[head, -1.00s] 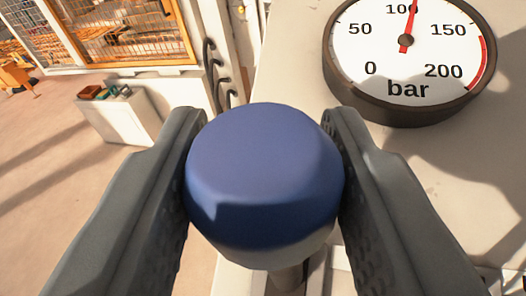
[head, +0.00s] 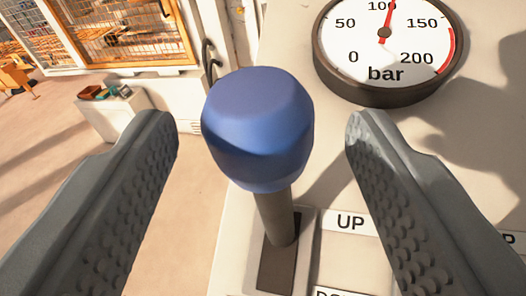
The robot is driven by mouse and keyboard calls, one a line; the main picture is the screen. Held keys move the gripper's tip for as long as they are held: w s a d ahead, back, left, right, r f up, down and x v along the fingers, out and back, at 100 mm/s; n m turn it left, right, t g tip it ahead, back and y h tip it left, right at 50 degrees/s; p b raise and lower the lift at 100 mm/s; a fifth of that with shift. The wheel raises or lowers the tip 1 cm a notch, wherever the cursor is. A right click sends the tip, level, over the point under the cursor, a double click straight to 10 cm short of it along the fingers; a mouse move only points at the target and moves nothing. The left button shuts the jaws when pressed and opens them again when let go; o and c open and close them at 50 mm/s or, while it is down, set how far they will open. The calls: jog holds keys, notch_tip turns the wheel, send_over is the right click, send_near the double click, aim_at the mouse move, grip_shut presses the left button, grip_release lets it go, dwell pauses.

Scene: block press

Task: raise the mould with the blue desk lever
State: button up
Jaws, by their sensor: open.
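The blue desk lever (head: 258,130) has a large blue knob on a dark shaft that rises from a slot (head: 277,268) in the pale desk. The shaft stands near the slot's end by the "UP" label (head: 350,222). A second label at the bottom edge is cut off. My gripper (head: 262,130) is open, with one finger on each side of the knob. There is a clear gap between the knob and both fingers. The mould is not in view.
A round pressure gauge (head: 386,48) marked in bar sits on the desk behind the lever, its red needle near 100. Another label shows partly at the right edge. A fenced cell (head: 110,35) and a white cabinet (head: 115,112) stand far off at the left.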

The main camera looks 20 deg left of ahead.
jog(key=v, duration=1.4)
jog(key=shift+s+d, duration=0.1)
dwell(0.9)
